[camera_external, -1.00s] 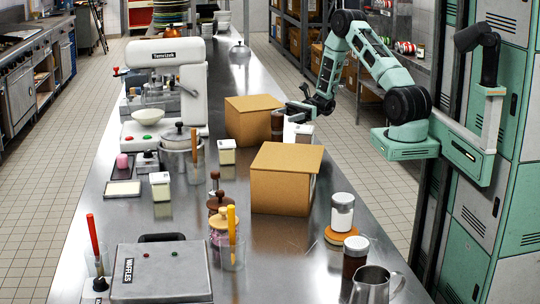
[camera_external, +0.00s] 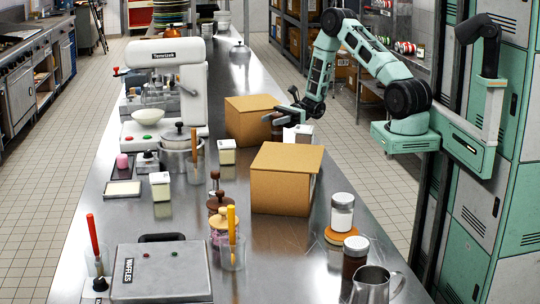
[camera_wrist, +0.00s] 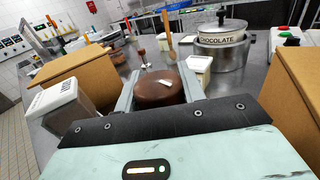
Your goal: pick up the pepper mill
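The pepper mill (camera_external: 277,130), by its look, is a dark brown upright thing between two cardboard boxes, partly hidden by the boxes and my gripper. In the wrist view its round brown top (camera_wrist: 160,90) shows, with a small pale patch on it. My gripper (camera_external: 286,112) is at its upper part. In the wrist view my gripper (camera_wrist: 158,92) has one finger on each side of the brown top, spread apart. I cannot tell whether the fingers touch it.
A cardboard box (camera_external: 252,118) stands behind the mill and another box (camera_external: 285,178) in front. A clear white-lidded container (camera_external: 304,134) stands close on the right, and shows large in the wrist view (camera_wrist: 58,100). A steel pot (camera_wrist: 222,55) is beyond.

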